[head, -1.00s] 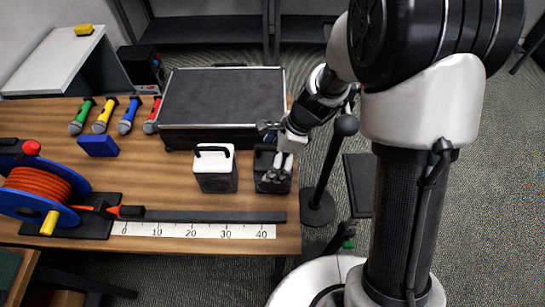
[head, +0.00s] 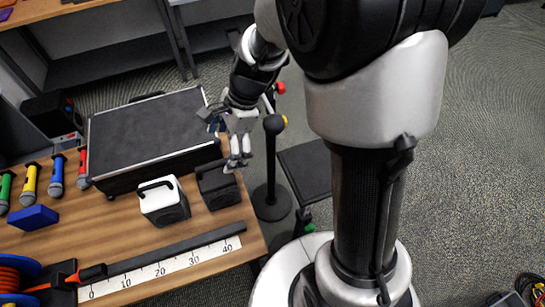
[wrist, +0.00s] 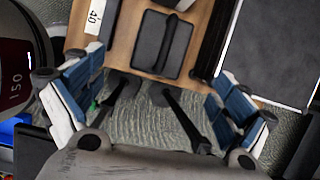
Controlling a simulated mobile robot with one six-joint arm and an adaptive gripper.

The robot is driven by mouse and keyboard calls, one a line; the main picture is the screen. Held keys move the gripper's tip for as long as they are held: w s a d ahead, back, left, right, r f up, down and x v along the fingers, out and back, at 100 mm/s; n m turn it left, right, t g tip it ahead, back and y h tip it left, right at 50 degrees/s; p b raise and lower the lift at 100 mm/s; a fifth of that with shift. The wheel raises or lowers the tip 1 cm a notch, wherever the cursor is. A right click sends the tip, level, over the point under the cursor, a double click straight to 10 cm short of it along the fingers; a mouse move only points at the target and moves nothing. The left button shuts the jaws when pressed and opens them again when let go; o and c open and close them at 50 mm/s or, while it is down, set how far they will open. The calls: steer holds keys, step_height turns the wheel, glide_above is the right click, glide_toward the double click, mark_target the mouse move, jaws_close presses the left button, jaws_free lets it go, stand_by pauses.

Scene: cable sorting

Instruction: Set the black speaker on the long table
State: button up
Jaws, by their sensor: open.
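The black speaker (head: 218,190), a small dark box with a handle on top, stands on the wooden table (head: 118,214) near its right end. It stands beside a white-topped speaker (head: 164,201). My gripper (head: 238,164) is at the black speaker's upper right edge in the head view and overlaps it slightly. In the wrist view my gripper (wrist: 152,100) is open with its fingers wide apart. The black speaker (wrist: 160,44) lies beyond the fingers there, and nothing is seen between them but floor and stand legs. Whether a finger touches the speaker cannot be told.
A large black case (head: 150,135) stands behind the speakers. A ruler strip (head: 165,266) runs along the front edge. Several microphones and a blue box (head: 33,217) are at left. A round-based stand (head: 272,200) stands on the floor right of the table. Another wooden surface (head: 45,8) shows at upper left.

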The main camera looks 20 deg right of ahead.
steer(key=s+d+r+n+t+h, duration=0.2)
steer(key=s+d+r+n, duration=0.2)
steer(key=s+r+n, duration=0.3)
steer(key=s+d+r+n+t+h, duration=0.2)
steer(key=s+d+r+n, duration=0.1)
steer(key=s+r+n, duration=0.4)
steer(key=s+n, duration=0.3)
steer(key=s, duration=0.2)
steer(key=shift+d+r, duration=0.2)
steer(key=shift+d, duration=0.15)
